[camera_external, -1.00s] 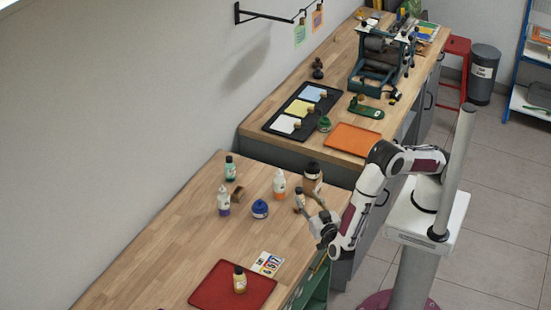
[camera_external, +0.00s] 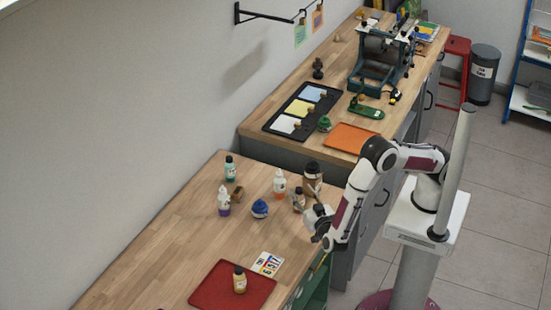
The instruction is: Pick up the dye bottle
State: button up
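Several small bottles stand on the near wooden bench, and I cannot tell for certain which is the dye bottle. A small brown bottle (camera_external: 298,201) stands right by my gripper (camera_external: 308,194). A larger dark brown bottle (camera_external: 312,174) stands just behind it. A white bottle with an orange base (camera_external: 279,185), a white and purple bottle (camera_external: 223,203) and a teal bottle (camera_external: 230,170) stand to the left. My gripper's fingers are at the small brown bottle. Whether they touch it or are closed is too small to see.
A blue jar (camera_external: 260,209) and a small brown block (camera_external: 237,195) are among the bottles. The bench's left side is clear.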

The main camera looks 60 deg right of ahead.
jog(key=shift+x, duration=1.45)
jog(key=shift+f, duration=0.1)
grip_shut()
